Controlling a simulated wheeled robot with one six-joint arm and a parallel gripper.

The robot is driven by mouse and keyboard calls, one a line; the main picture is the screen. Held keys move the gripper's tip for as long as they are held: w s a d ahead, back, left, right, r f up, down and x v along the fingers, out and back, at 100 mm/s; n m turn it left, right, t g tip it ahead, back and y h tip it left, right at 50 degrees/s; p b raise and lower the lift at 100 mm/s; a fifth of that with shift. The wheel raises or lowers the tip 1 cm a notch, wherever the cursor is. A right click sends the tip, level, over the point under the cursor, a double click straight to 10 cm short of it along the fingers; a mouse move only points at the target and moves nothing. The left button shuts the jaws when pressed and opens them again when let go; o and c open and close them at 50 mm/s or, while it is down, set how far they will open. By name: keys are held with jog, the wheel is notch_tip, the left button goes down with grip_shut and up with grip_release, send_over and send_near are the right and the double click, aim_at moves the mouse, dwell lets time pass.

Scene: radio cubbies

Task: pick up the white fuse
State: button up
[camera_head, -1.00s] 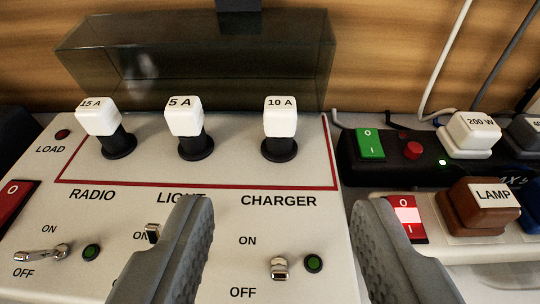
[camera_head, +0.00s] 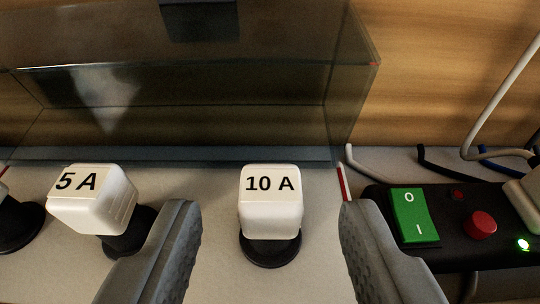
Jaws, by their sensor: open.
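A white fuse marked 10 A (camera_head: 271,213) stands upright in a round black socket (camera_head: 270,250) on the pale panel. My gripper (camera_head: 262,232) is open, with one grey finger on each side of this fuse and visible gaps between. I cannot tell how far its tips are above the panel. Another white fuse marked 5 A (camera_head: 95,199) stands in its own black socket (camera_head: 130,236), left of my left finger. A third black socket (camera_head: 18,224) shows at the left edge, with only a sliver of its white fuse in view.
A clear smoky cover (camera_head: 220,100) stands raised behind the fuses. A black power strip (camera_head: 455,215) with a green switch (camera_head: 414,214) and a red button (camera_head: 480,225) lies to the right of my right finger. Cables (camera_head: 495,95) run at the right back.

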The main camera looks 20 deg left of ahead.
jog(key=shift+x, duration=1.1)
jog(key=shift+s, duration=0.1)
jog(key=shift+c, duration=0.2)
grip_shut()
notch_tip(320, 180, up, 17)
jog(key=shift+r, duration=0.2)
